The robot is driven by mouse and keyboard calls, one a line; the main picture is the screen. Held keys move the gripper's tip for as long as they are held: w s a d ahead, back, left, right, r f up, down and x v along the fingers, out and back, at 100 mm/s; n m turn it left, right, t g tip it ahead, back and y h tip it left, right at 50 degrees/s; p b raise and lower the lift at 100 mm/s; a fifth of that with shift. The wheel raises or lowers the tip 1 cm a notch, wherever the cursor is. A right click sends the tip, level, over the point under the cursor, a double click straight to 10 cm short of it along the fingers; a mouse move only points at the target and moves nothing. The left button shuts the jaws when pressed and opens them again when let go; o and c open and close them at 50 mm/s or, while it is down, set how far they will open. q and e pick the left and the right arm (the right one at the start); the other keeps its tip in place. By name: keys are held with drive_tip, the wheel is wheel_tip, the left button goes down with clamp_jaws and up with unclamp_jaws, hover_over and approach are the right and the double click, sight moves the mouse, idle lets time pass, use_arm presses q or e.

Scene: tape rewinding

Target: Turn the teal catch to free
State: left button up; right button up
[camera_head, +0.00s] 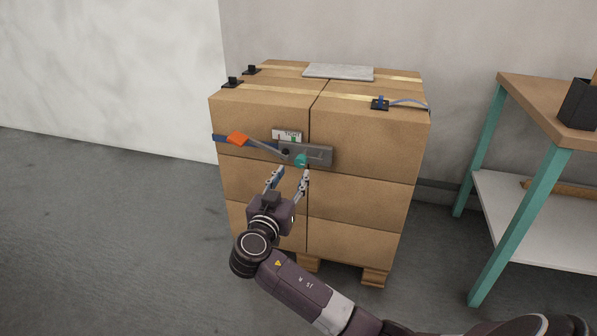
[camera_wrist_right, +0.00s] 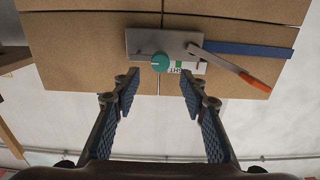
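The teal catch (camera_head: 301,160) is a small round knob on a grey metal plate (camera_head: 321,155) fixed to the front of a stack of cardboard boxes. In the right wrist view the teal catch (camera_wrist_right: 160,62) shows between and beyond my fingertips, with a light mark on its face. My right gripper (camera_head: 289,174) is open and empty, just below and in front of the plate, and appears apart from the catch. In the right wrist view its two fingers (camera_wrist_right: 158,90) are spread wide. My left gripper is not in view.
A lever with an orange handle (camera_head: 237,138) extends left from the plate along a blue strap (camera_head: 262,143). A small label (camera_head: 287,136) sits above the plate. The boxes stand on a wooden pallet (camera_head: 375,277). A teal-legged table (camera_head: 548,103) stands at right. The floor at left is clear.

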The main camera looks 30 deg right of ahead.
sight(299, 163)
drive_tip(key=b+x, duration=0.1)
drive_tip(key=x, duration=0.5)
drive_tip(key=shift+w+d, duration=0.2)
clamp_jaws()
